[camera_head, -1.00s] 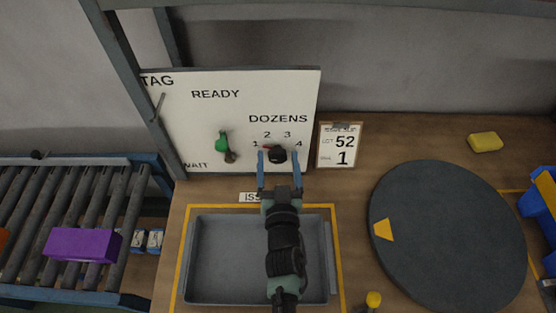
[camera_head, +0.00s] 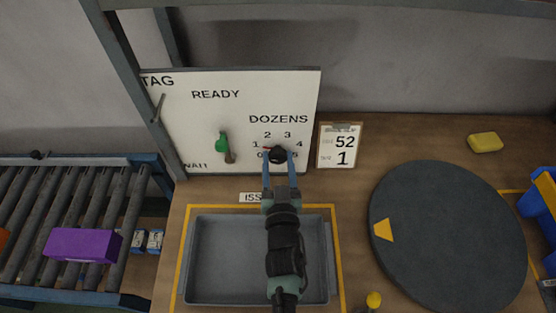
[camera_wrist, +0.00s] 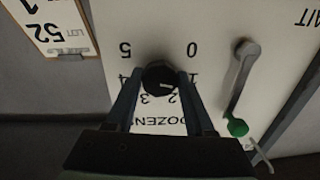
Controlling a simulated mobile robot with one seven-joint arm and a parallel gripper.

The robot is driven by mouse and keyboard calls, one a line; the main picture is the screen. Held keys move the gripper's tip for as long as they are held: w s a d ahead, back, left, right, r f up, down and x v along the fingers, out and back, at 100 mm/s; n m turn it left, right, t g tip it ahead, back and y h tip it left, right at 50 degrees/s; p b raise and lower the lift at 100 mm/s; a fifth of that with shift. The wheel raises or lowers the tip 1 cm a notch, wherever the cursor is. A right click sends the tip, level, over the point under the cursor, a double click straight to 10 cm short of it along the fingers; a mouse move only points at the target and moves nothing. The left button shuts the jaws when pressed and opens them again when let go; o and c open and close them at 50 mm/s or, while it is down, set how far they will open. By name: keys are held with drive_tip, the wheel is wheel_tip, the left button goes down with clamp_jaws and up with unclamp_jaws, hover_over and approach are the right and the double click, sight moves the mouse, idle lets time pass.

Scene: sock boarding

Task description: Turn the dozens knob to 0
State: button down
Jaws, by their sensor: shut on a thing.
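The dozens knob (camera_head: 278,155) is a round black knob low on the right of the white panel, ringed by the numbers 0 to 5 under the word DOZENS. My gripper (camera_head: 279,160) has its two blue fingers on either side of the knob and is shut on it. The wrist view shows the fingers against the knob (camera_wrist: 159,77), with a pale mark on it facing roughly toward the 1. In the head view a small reddish pointer also lies toward the 1. The fingers partly cover the 0 and 5 in the head view.
A green-handled lever (camera_head: 222,143) stands left of the knob on the panel (camera_head: 215,120). A clipboard card (camera_head: 339,146) reading 52 and 1 leans to the right. A grey tray (camera_head: 205,300) lies below my arm. A dark turntable (camera_head: 450,240) is at right.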

drive_tip(key=n, duration=0.4)
drive_tip(key=shift+n, duration=0.4)
drive_tip(key=n, duration=0.4)
drive_tip(key=shift+b, duration=0.4)
drive_tip(key=shift+d+n+g, duration=0.1)
drive_tip(key=shift+n+g, duration=0.2)
drive_tip(key=shift+n, duration=0.1)
drive_tip(key=shift+c, duration=1.4)
unclamp_jaws()
drive_tip(key=shift+s, duration=0.15)
drive_tip(key=s+b, duration=0.1)
drive_tip(key=s, duration=1.1)
drive_tip(key=shift+s+d+r, duration=0.2)
drive_tip(key=shift+s+r, duration=0.1)
drive_tip(key=shift+s, duration=0.05)
